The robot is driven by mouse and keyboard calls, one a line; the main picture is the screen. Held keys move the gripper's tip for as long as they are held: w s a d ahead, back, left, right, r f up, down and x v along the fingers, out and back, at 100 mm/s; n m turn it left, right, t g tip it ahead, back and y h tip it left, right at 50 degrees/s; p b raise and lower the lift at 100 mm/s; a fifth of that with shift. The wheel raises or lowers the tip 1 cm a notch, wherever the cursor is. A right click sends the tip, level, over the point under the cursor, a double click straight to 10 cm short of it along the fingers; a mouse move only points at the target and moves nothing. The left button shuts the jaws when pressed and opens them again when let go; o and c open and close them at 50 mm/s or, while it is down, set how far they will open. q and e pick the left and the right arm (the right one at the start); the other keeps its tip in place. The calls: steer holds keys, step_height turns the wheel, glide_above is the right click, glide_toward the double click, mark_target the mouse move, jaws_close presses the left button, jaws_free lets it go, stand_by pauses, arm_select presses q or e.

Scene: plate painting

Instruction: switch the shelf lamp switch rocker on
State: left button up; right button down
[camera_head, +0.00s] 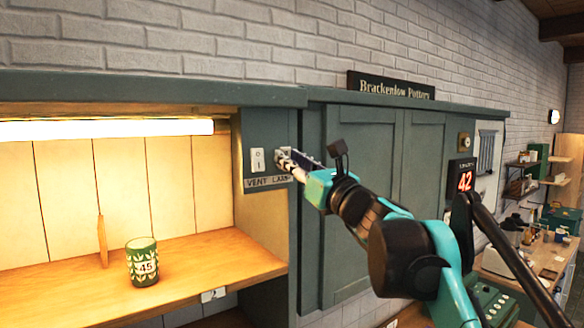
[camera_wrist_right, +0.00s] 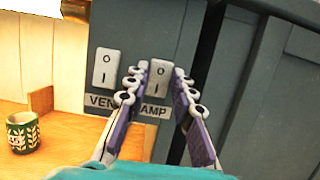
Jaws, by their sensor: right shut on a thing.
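The lamp switch rocker (camera_wrist_right: 157,78) is white, marked O above I, and sits over the word LAMP on the green panel. It is partly hidden behind my gripper in the head view. My right gripper (camera_head: 288,159) is at this rocker. In the wrist view its two fingers (camera_wrist_right: 158,88) stand on either side of the rocker, shut on it. The shelf lamp (camera_head: 105,128), a long tube under the cabinet's top edge, glows brightly. My left gripper is not in view.
A similar vent rocker (camera_head: 257,160) is just left of the lamp rocker. A green mug (camera_head: 143,262) marked 45 stands on the wooden shelf (camera_head: 200,262) below. Green cabinet doors (camera_head: 372,150) lie right of the panel, behind my right arm.

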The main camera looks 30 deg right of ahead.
steer(key=c, duration=1.3)
jaws_free()
steer(key=v, duration=0.7)
steer(key=shift+s+f, duration=0.1)
steer(key=shift+s, duration=0.05)
steer(key=shift+d, duration=0.1)
steer(key=shift+s, duration=0.1)
